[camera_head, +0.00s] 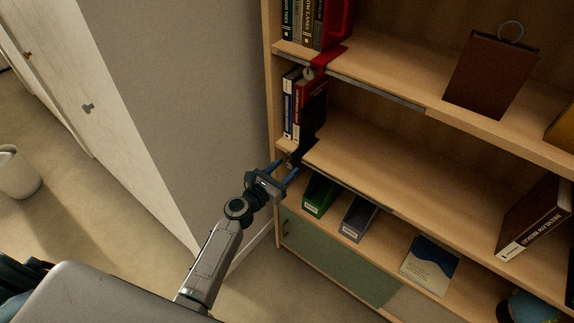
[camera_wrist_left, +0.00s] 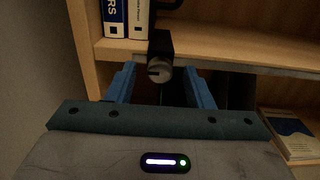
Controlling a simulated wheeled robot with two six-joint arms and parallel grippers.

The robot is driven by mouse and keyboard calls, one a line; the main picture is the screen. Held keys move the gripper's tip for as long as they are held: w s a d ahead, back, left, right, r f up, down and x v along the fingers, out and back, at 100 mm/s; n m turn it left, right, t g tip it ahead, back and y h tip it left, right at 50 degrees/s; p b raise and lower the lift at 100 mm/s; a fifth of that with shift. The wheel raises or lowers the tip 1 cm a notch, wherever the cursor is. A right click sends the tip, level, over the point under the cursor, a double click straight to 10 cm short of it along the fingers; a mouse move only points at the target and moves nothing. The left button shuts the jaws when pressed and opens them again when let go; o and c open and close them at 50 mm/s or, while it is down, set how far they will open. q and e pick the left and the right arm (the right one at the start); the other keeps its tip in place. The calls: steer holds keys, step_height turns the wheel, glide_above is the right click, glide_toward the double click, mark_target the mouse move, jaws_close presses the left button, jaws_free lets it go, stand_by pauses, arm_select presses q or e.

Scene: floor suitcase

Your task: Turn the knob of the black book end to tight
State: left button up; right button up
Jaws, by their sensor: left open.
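The black book end (camera_head: 304,150) is clamped at the front edge of the middle shelf, beside upright books. In the left wrist view its black clamp (camera_wrist_left: 160,44) carries a round grey knob (camera_wrist_left: 162,72) with a dark, roughly level mark on its face. In the head view the knob is small and partly hidden by my gripper. My left gripper (camera_head: 285,168) is open, its blue fingers pointing at the shelf edge. In the left wrist view the knob shows between the fingers, with gaps on both sides. My right gripper is not in view.
A red book end (camera_head: 336,35) with its own knob is on the upper shelf. Green (camera_head: 320,193) and grey (camera_head: 359,217) file boxes stand on the shelf below. The wooden side panel and grey wall (camera_head: 200,90) are close on the left. The middle shelf's centre is bare.

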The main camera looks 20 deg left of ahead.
arm_select(q)
steer(key=shift+w+d, duration=0.25)
steer(key=shift+w, duration=0.4)
steer(key=c, duration=0.9)
steer(key=shift+c, duration=0.3)
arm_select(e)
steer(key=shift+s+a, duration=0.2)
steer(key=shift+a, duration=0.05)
